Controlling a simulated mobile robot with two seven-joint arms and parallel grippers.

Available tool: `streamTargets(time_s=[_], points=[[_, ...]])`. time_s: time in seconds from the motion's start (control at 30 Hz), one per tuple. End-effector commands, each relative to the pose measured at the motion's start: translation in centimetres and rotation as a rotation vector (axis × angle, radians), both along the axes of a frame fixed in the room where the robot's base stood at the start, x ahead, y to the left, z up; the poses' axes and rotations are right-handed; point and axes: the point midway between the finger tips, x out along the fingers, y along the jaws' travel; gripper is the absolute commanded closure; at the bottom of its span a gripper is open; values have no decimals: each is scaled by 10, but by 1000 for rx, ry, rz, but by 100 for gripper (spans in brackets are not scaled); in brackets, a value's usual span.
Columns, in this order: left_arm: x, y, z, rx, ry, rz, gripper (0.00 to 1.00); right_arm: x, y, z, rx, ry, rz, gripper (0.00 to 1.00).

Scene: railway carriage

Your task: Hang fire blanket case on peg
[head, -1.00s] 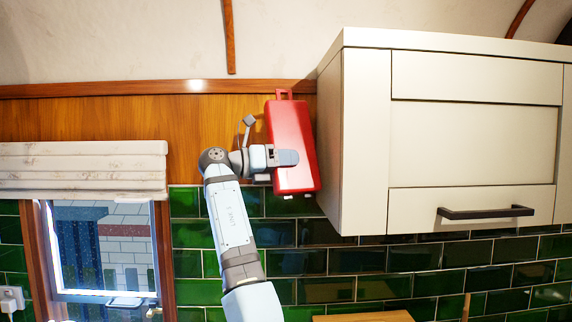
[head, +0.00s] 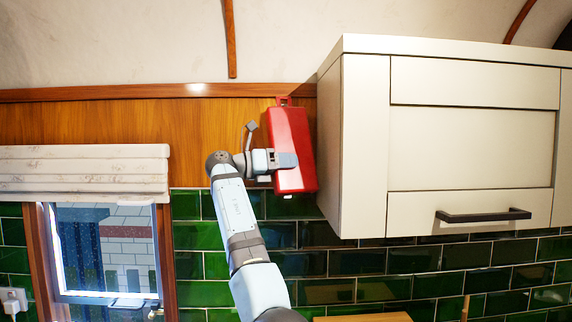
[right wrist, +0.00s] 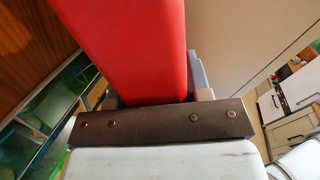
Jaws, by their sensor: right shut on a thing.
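The red fire blanket case (head: 288,135) is held up in front of the wooden wall panel, just left of the wall cabinet. It is nearly upright, with a slight tilt and a small hanging loop (head: 283,100) at its top. My right gripper (head: 284,160) is shut on the lower half of the case. The right wrist view shows the red case (right wrist: 130,45) between the fingers, above the dark gripper bar. No peg shows; the case may hide it. I cannot tell whether the case touches the wall. My left gripper is not in view.
The cream wall cabinet (head: 470,140) with a dark handle stands close to the case's right side. A window (head: 105,250) with a rolled blind (head: 80,172) is at the left. Green tiles (head: 310,262) cover the lower wall. The wooden panel (head: 130,120) left of the case is clear.

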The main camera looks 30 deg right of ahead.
Motion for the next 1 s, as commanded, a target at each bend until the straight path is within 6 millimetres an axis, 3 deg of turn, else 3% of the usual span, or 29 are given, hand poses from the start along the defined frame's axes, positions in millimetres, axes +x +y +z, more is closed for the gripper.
streamTargets(time_s=[0.67,1.0], points=[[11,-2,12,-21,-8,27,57,33,-20,1,-1,-1,1,100],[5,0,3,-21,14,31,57,44,-27,-8,-2,-3,0,100]])
